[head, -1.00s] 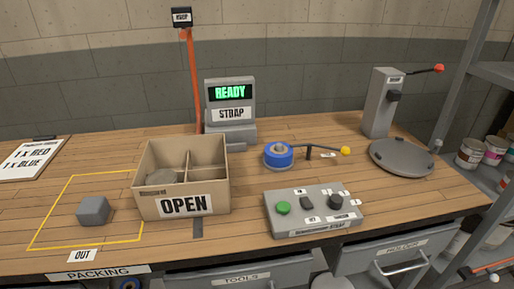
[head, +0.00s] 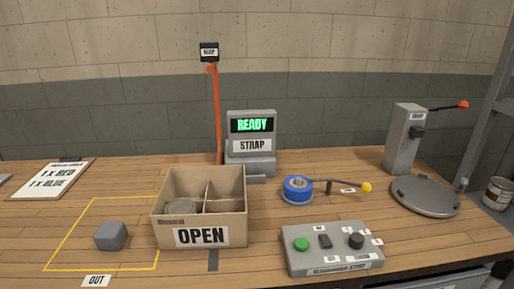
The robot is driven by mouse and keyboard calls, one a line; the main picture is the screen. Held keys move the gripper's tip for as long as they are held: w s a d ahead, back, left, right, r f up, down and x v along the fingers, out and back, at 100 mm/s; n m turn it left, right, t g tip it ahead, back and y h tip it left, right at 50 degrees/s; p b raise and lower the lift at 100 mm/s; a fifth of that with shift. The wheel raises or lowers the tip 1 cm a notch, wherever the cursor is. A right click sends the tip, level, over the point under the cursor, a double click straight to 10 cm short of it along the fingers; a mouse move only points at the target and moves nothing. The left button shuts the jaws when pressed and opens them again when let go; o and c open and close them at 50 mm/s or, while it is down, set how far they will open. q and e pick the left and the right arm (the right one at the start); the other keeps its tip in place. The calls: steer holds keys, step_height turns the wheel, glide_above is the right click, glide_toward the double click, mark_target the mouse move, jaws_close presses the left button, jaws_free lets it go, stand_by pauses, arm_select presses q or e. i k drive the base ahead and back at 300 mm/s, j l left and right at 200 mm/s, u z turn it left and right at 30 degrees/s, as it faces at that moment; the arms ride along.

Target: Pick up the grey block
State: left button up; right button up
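The grey block (head: 111,236) sits on the wooden bench at the left, inside a yellow outlined area (head: 158,235) with an OUT label below it. It stands apart from the cardboard box to its right. Neither of my grippers shows in the head view.
An open box (head: 167,233) marked OPEN has dividers and a grey round thing (head: 182,206) inside. A control panel (head: 333,262), blue tape roll (head: 297,191), strap machine (head: 251,150), round grey plate (head: 426,198) and order sheet (head: 52,178) surround it. Bench left of the block is clear.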

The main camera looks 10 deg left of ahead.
mark_target(110, 236)
steer(key=u, duration=1.35)
steer(key=i+j, duration=0.1)
steer(key=j, duration=0.6)
steer(key=i+j+u, duration=0.1)
steer(key=j, duration=0.25)
